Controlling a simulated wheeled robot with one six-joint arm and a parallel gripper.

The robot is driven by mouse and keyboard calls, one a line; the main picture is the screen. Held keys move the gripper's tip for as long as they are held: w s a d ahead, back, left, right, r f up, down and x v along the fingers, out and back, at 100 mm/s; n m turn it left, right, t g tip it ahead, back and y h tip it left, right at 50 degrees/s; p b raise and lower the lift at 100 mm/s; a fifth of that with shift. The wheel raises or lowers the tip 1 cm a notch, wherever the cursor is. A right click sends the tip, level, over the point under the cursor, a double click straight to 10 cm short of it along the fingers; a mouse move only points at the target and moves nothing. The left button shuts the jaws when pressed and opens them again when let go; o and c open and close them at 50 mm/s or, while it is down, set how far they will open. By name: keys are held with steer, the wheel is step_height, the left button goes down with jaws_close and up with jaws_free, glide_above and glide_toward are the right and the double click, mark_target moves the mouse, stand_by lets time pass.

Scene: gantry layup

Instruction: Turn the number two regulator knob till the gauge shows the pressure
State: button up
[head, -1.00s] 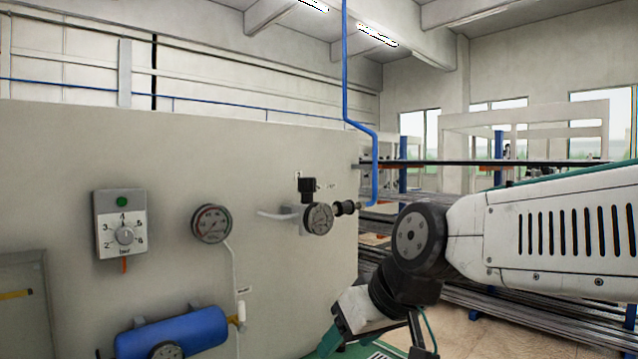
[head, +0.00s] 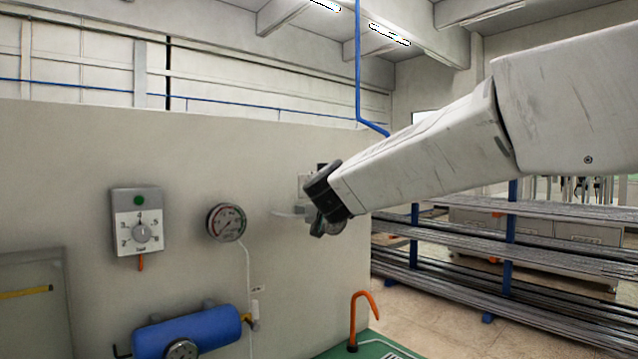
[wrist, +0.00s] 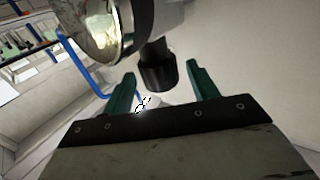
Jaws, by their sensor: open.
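In the wrist view, a black ribbed regulator knob (wrist: 158,76) hangs below a silver body. My gripper (wrist: 160,69) is open, with one green finger on each side of the knob and visible gaps between. Part of a round gauge (wrist: 106,28) shows at the top, its face washed out by glare and unreadable. In the head view, my arm's end covers most of the regulator on the panel, leaving the white pipe (head: 288,213) beside it visible. My fingers are hard to make out there.
On the panel (head: 270,130) are a dial box (head: 141,208), a second round gauge (head: 226,222) and a blue cylinder (head: 195,329). An orange hooked rod (head: 354,315) stands on a green surface. Racks of long bars (head: 470,245) stand at right.

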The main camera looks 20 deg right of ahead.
steer(key=shift+x, duration=2)
steer(key=c, duration=1)
steer(key=shift+m+h, duration=0.3)
steer(key=shift+h, duration=0.1)
